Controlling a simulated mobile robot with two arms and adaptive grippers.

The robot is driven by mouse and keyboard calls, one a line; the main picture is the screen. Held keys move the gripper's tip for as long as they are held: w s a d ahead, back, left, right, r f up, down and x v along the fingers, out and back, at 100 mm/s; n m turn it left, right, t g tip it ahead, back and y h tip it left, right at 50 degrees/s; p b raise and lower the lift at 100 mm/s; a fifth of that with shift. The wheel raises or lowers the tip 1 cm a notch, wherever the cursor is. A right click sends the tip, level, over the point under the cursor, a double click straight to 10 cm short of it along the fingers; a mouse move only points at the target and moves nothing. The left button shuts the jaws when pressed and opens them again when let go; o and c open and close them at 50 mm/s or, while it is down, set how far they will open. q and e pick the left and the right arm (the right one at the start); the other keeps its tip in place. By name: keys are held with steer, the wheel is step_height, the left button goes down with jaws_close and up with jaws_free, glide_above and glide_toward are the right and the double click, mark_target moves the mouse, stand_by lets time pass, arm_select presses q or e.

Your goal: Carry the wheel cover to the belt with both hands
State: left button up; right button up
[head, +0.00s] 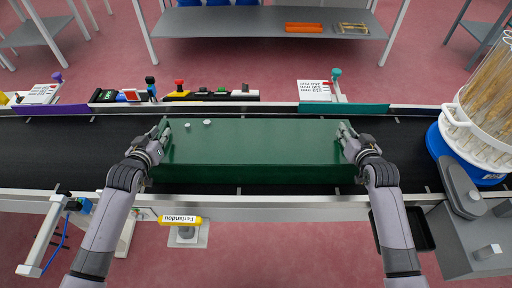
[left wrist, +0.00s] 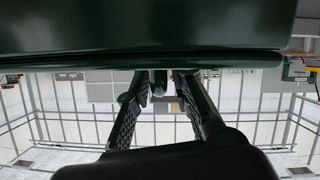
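The wheel cover (head: 255,145) is a long dark green box shape lying level across the black belt. I cannot tell whether it rests on the belt or hangs just above it. My left gripper (head: 164,134) is at its left end and my right gripper (head: 343,132) at its right end, both at the edge of the cover. In the left wrist view the cover's green underside and rim (left wrist: 140,60) fill the top. The left fingers (left wrist: 163,85) stand apart, with a small dark part between their tips. Whether either gripper is closed on the cover is unclear.
The belt (head: 65,145) runs left to right between metal rails. A clear container of wheat ears on a blue base (head: 435,143) stands at the right. Switches, signs and a red button (head: 179,84) line the far rail. A grey table (head: 215,22) stands behind.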

arm_select(q)
jaws_close()
arm_select(e)
jaws_close()
steer(key=shift+a, duration=0.1)
arm_select(q)
steer(key=shift+w+d+r, duration=0.1)
steer(key=shift+w+r, duration=0.05)
steer(key=shift+r, duration=0.15)
arm_select(e)
steer(key=shift+w+r, duration=0.15)
steer(key=shift+r, duration=0.15)
